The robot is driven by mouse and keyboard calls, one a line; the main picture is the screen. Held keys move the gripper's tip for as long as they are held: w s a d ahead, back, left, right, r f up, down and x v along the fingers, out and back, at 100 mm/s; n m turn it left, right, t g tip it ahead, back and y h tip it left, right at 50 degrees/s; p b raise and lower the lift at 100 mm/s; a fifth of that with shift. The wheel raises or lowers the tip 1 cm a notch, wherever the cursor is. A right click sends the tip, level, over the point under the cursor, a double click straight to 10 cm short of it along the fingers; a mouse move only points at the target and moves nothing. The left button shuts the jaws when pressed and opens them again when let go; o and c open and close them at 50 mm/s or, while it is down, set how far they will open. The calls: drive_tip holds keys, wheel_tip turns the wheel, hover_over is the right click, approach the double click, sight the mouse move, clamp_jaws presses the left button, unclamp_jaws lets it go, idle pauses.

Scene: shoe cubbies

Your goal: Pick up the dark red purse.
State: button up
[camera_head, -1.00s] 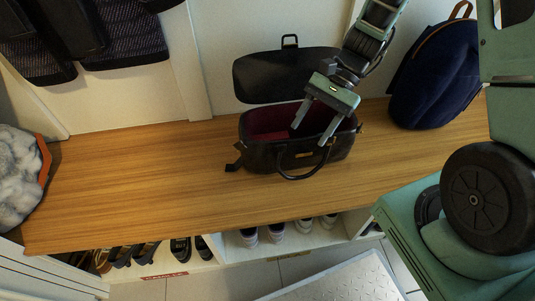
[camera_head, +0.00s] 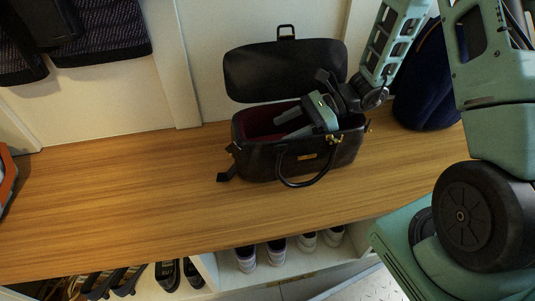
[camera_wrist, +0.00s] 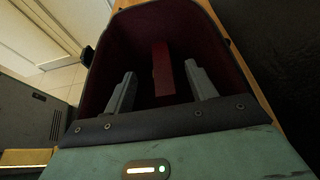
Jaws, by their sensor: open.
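The black handbag (camera_head: 265,162) stands open on the wooden bench, its lid raised at the back and its lining dark red. In the wrist view, a narrow dark red item (camera_wrist: 162,68), which looks like the purse, stands inside the bag. My gripper (camera_head: 284,126) is tilted into the bag's mouth, its fingers pointing left and down. It is open, and in the wrist view its two fingers (camera_wrist: 160,88) show on either side of the red item, with gaps. The purse cannot be told from the lining in the head view.
A navy backpack (camera_head: 425,85) stands on the bench (camera_head: 110,205) to the right of the bag, behind my arm. The bag's handle (camera_head: 310,183) hangs at its front. Shoes (camera_head: 277,250) sit in cubbies below.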

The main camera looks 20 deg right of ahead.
sight(264, 140)
drive_tip(key=b+x, duration=0.1)
drive_tip(key=x, duration=0.1)
drive_tip(key=b+x, duration=0.1)
drive_tip(key=x, duration=0.2)
drive_tip(key=shift+w+a+f+b, duration=0.1)
drive_tip(key=shift+a+f+b, duration=0.1)
drive_tip(key=shift+f+b, duration=0.2)
drive_tip(key=shift+a, duration=0.25)
drive_tip(key=c, duration=1.1)
